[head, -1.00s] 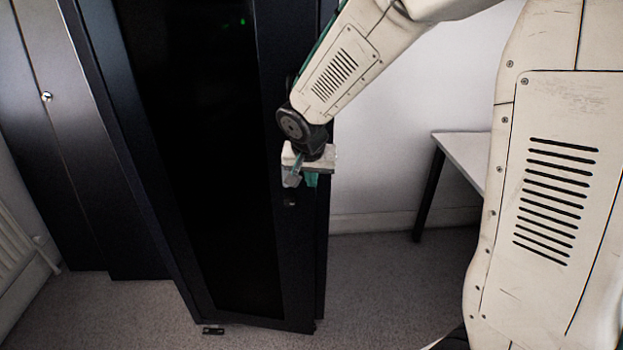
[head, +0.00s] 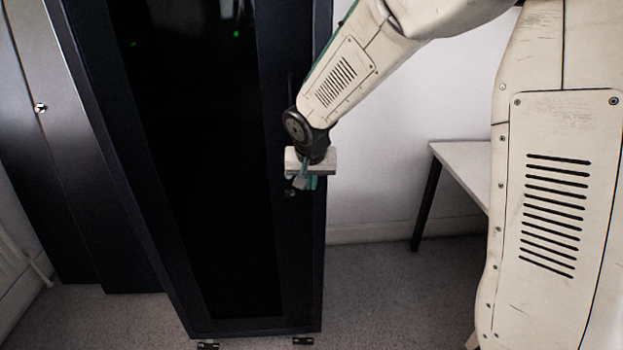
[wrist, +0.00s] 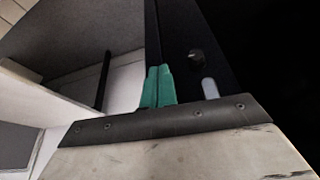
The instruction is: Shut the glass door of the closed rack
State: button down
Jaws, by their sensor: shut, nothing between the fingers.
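The tall dark rack (head: 110,170) stands left of centre in the head view. Its black glass door (head: 215,190) looks flush with the rack front, with no clear gap along its right edge or bottom. My gripper (head: 304,184) is at the door's right frame, beside the small lock. Its teal fingertips are together with nothing between them. In the wrist view the closed fingers (wrist: 158,87) point at the dark door frame (wrist: 190,25), next to a round lock (wrist: 197,60). I cannot tell whether they touch it.
A white table (head: 463,165) with dark legs stands at the right by the white wall. Grey cabinets (head: 60,150) stand left of the rack. Grey carpet (head: 390,290) is open in front and to the right. Small feet (head: 302,341) show under the rack.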

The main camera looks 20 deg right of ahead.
jog(key=s+f+v, duration=0.1)
jog(key=s+v, duration=0.1)
jog(key=v, duration=0.9)
jog(key=s+d+r+n+g, duration=0.1)
jog(key=s+d, duration=0.1)
jog(key=s, duration=0.7)
jog(key=s+d+n+g+y, duration=0.1)
jog(key=s+d, duration=0.1)
jog(key=s, duration=0.8)
jog(key=s+d+r+n, duration=0.1)
jog(key=s+d, duration=0.2)
jog(key=s, duration=0.7)
jog(key=shift+r+n+g, duration=0.35)
jog(key=shift+n+g, duration=0.05)
jog(key=shift+s, duration=0.15)
